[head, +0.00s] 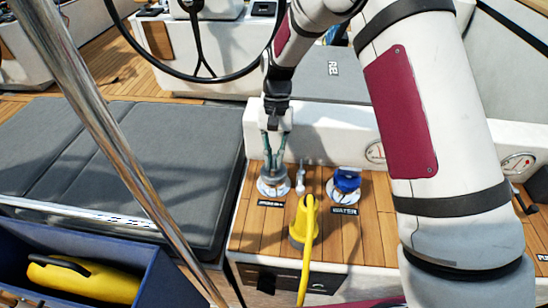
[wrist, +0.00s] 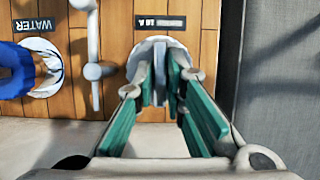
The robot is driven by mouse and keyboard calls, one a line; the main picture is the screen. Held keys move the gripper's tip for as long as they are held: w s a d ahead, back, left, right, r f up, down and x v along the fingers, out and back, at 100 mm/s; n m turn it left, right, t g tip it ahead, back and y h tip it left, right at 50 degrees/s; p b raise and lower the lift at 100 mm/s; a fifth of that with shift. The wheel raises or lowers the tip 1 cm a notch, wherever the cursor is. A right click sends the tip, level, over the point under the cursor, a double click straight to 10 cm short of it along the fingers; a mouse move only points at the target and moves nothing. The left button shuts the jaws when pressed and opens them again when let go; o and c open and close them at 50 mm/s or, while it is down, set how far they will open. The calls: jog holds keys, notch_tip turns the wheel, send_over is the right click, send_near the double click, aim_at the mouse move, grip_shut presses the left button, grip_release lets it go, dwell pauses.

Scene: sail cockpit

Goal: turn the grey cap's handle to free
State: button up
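The grey cap (head: 273,185) sits in a pale round deck plate on the wooden console. In the wrist view its upright grey handle (wrist: 160,82) stands between my fingertips. My gripper (head: 274,160) points down over the cap, with its green-padded fingers on either side of the handle. The fingers also show in the wrist view (wrist: 160,75). They lie very close to the handle, but I cannot tell whether both touch it. The fingers hide much of the cap, including its far side.
A blue cap (head: 347,180) with a WATER label stands to the right. A small metal fitting (head: 300,178) stands between the caps. A yellow plug with a cable (head: 304,222) is in front. A steel pole (head: 110,140) crosses the left. A grey cushion (head: 170,150) lies left of the console.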

jog(key=shift+o, duration=1.2)
jog(key=v, duration=1.2)
jog(key=shift+s, duration=0.1)
